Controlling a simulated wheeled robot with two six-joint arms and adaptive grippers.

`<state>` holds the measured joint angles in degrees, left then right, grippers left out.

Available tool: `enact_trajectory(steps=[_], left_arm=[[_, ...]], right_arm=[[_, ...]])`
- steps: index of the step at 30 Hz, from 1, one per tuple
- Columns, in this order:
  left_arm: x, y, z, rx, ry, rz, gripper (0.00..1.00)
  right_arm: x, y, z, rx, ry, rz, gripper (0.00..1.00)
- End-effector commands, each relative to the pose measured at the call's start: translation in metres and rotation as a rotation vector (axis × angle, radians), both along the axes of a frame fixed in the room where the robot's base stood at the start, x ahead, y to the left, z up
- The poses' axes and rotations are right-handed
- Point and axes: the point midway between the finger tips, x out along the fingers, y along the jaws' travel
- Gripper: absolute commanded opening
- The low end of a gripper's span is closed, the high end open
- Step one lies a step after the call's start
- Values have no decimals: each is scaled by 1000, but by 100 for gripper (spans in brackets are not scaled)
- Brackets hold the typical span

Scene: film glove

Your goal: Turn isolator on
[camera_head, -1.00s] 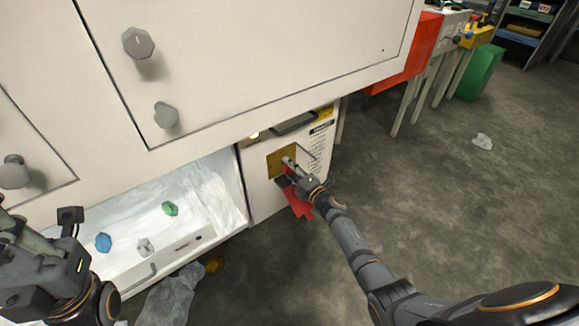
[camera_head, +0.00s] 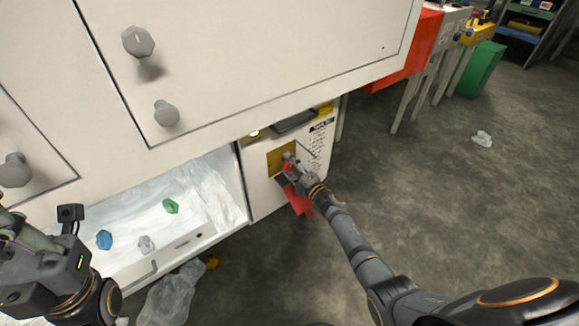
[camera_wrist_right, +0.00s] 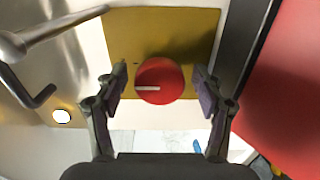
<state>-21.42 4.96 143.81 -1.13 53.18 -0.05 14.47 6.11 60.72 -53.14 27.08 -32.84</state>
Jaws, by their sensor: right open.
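The isolator is a red round knob (camera_wrist_right: 160,80) with a white pointer line, on a yellow plate (camera_wrist_right: 200,28). In the right wrist view its line points left, roughly horizontal. My right gripper (camera_wrist_right: 161,84) is open, with one finger on each side of the knob and a gap to it on both sides. In the head view the right gripper (camera_head: 291,167) is at the yellow plate (camera_head: 275,162) on the white cabinet front and largely covers the knob. My left arm (camera_head: 60,270) shows at the lower left; its fingertips are not visible.
A metal lever handle (camera_wrist_right: 50,35) is beside the plate. A red panel (camera_head: 299,200) hangs below my right gripper. An open bay (camera_head: 215,190) holds blue, green and clear crumpled pieces. Grey knobs (camera_head: 138,41) stick out of the cabinet above. The floor at right is mostly clear.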

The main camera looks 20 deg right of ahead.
Motion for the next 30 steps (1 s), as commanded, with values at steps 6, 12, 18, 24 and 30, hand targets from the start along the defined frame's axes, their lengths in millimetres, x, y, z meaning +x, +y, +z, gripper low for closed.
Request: enact_trajectory(steps=[6, 12, 18, 24, 30], left_arm=[[0, -1, 0, 5, -1, -2, 0], [0, -1, 0, 5, -1, -2, 0], [0, -1, 0, 5, -1, -2, 0], [0, -1, 0, 5, -2, -3, 0], [0, -1, 0, 5, -2, -3, 0]], right_arm=[[-9, -4, -2, -2, 2, -1, 69], [-52, -19, -3, -4, 3, 0, 69], [-93, -34, -2, -3, 3, 1, 69], [-112, -41, -1, -1, 1, 0, 69], [-113, -41, 0, 1, -1, 0, 69]])
